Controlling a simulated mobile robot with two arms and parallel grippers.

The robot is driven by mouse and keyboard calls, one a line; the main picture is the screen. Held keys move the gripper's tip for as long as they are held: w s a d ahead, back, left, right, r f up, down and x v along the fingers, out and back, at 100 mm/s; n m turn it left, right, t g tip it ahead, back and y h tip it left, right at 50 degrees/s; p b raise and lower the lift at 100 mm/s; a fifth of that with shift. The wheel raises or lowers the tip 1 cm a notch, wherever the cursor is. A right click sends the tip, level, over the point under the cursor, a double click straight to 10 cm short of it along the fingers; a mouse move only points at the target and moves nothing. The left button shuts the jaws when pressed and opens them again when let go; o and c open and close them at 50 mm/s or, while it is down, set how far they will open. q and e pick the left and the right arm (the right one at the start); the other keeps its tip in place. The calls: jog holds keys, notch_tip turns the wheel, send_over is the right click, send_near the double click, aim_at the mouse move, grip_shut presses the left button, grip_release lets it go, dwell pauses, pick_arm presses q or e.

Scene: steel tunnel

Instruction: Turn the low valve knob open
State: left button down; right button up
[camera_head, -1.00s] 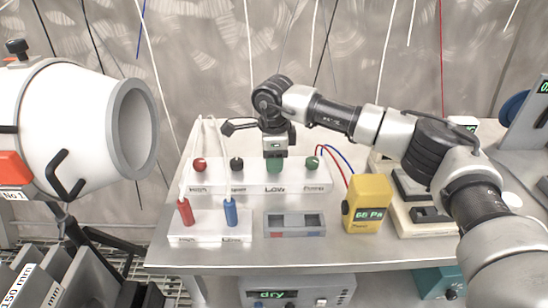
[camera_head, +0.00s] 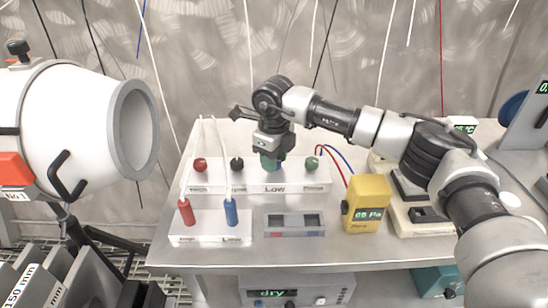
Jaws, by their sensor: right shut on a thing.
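The low valve knob (camera_head: 269,163) is green and sits on the white valve block (camera_head: 283,188) above the label "Low". My right gripper (camera_head: 270,152) comes down on it from above and is shut on it, hiding its upper part. The same block carries a red knob (camera_head: 200,165), a black knob (camera_head: 237,164) and another green knob (camera_head: 311,163). My left gripper is not in view.
A yellow gauge (camera_head: 367,205) reading 65 Pa stands at the front right. A white holder (camera_head: 210,238) with red and blue handles and a grey tray (camera_head: 294,233) are in front. A large white tube (camera_head: 85,120) is at left.

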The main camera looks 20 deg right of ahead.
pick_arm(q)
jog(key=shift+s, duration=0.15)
pick_arm(e)
jog(key=shift+r, duration=0.1)
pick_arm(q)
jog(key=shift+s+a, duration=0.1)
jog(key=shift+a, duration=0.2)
pick_arm(e)
jog(key=o, duration=0.9)
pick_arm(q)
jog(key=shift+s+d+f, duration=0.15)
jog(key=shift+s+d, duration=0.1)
pick_arm(e)
jog(key=shift+r, duration=5.35)
